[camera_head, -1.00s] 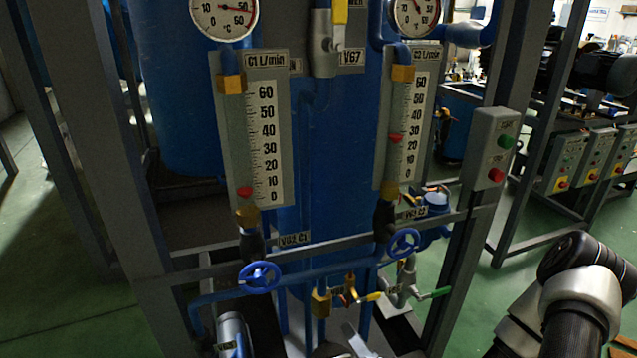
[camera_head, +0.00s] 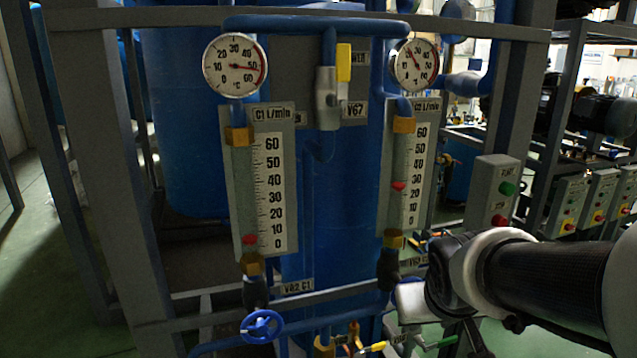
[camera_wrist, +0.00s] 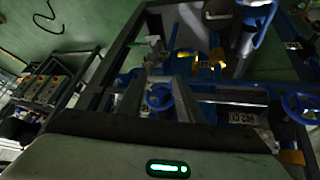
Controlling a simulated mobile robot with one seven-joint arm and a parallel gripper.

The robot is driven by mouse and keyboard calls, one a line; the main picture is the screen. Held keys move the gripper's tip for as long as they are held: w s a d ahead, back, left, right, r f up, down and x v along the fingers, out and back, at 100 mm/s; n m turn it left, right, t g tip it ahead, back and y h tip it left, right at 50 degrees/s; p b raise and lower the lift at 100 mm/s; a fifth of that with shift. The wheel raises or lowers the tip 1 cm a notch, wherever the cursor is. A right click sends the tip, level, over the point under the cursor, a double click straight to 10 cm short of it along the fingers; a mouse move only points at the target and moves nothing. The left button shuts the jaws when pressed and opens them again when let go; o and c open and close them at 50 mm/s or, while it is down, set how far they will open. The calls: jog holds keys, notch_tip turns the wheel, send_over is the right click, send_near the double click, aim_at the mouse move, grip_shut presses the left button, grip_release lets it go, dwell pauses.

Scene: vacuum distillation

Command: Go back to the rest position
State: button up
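My gripper (camera_wrist: 158,90) shows in the wrist view as two grey fingers standing apart above the pale hand body, with nothing seen held between them. A blue handwheel shows beyond the gap, and I cannot tell how far off it is. In the head view my arm reaches in from the right edge, its wrist in front of the lower right of the panel. The fingers are not clear there. The left blue handwheel (camera_head: 262,326) is in plain sight below the C1 flowmeter (camera_head: 262,180). The right handwheel is hidden behind my arm in the head view.
The C2 flowmeter (camera_head: 409,165), two dial gauges and a yellow-handled valve (camera_head: 343,62) are on the grey frame. A start-stop box (camera_head: 492,190) sits just above my arm. Motors and more switch boxes (camera_head: 602,192) stand at the right. Green floor is open at the left.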

jog(key=s+a+r+y, duration=0.1)
jog(key=s+a+r, duration=0.35)
jog(key=s, duration=0.55)
notch_tip(320, 180, up, 18)
jog(key=g+p, duration=0.1)
jog(key=p, duration=1.6)
jog(key=shift+s+r+y, duration=0.15)
jog(key=shift+s+y, duration=0.15)
